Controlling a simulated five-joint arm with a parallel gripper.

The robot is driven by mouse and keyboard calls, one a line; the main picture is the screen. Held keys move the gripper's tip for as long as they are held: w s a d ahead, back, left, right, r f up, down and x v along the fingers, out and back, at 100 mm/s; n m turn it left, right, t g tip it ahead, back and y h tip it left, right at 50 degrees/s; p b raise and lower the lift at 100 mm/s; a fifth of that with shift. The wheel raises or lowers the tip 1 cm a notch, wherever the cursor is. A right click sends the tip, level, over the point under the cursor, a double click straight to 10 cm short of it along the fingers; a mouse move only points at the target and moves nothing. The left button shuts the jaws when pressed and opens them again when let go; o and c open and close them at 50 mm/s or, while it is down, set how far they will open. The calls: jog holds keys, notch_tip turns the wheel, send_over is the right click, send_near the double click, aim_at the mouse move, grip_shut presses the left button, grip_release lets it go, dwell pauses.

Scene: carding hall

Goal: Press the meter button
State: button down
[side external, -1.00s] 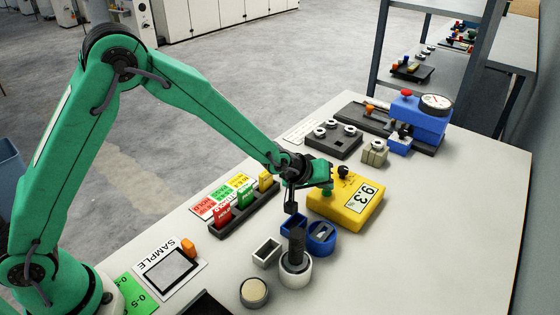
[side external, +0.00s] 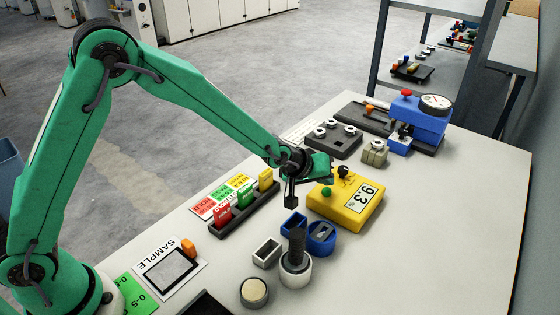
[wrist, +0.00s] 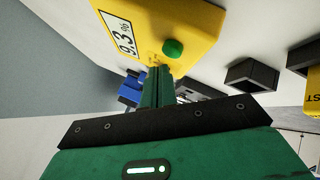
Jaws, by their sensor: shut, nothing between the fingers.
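In the wrist view the meter (wrist: 185,22) fills the top, and the green button (wrist: 173,48) is just beyond my fingertips. A gap shows between fingers and button in the side view.
A rack of coloured cards (side external: 246,219) stands to the left. A blue gauge device (side external: 420,124) stands at the back right.

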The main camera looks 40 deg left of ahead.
aim_at(323, 195)
dwell(0.3)
jog(key=shift+r, duration=2.5)
jog(key=s+a+r+m+g+y, duration=0.1)
jog(key=s+a+r+m+y, duration=0.15)
jog(key=s+a+r, duration=1.15)
jog(key=s+a+m+g, duration=0.1)
jog(key=s+a, duration=0.2)
jog(key=s, duration=0.6)
jog(key=s+a+f+m+g, duration=0.1)
jog(key=s+a, duration=0.2)
jog(key=s, duration=0.7)
jog(key=shift+s+f+m+y, duration=0.15)
jog(key=shift+s+m+y, duration=0.15)
jog(key=shift+m+y, duration=0.05)
